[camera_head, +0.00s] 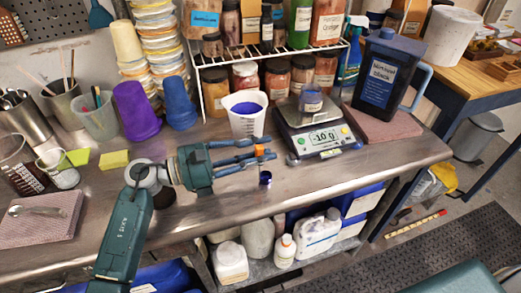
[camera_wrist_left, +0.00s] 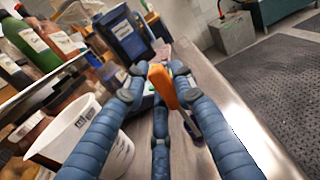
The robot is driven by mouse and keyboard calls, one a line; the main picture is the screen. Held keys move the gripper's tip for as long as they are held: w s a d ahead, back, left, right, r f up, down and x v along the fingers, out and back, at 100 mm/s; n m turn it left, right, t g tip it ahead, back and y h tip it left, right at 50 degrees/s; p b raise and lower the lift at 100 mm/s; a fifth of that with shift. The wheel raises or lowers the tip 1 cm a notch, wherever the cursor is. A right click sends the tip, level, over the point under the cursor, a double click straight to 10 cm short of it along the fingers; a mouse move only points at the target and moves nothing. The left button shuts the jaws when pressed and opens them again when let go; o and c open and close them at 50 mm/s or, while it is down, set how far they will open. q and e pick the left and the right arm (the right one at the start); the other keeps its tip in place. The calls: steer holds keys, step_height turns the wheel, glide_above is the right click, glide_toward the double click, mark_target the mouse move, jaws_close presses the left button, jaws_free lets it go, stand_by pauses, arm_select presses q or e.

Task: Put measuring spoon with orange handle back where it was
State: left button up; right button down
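The measuring spoon with the orange handle (camera_head: 260,150) is between the fingers of my left gripper (camera_head: 264,153), above the steel bench. Its dark bowl hangs below the fingers in the head view. In the left wrist view the orange handle (camera_wrist_left: 162,86) is pinched between the fingertips of the left gripper (camera_wrist_left: 156,78), with the bowl end pointing down and away. My left arm comes in from the lower left. My right gripper is not in view.
A white measuring jug (camera_head: 246,124) with blue liquid stands just behind the gripper. A scale (camera_head: 317,130) with a small jar on it is to the right, beside a blue canister (camera_head: 386,80). A spoon (camera_head: 36,211) lies on a pink cloth at left. The bench front (camera_head: 340,180) is clear.

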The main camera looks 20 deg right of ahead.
arm_select(q)
steer(key=shift+o, duration=0.6)
steer(key=shift+r, duration=0.1)
steer(key=shift+r+p, duration=0.25)
steer(key=shift+p, duration=0.15)
steer(key=a+b, duration=0.3)
steer(key=a, duration=0.9)
steer(key=shift+s+f+b, duration=0.2)
steer(key=shift+b, duration=0.2)
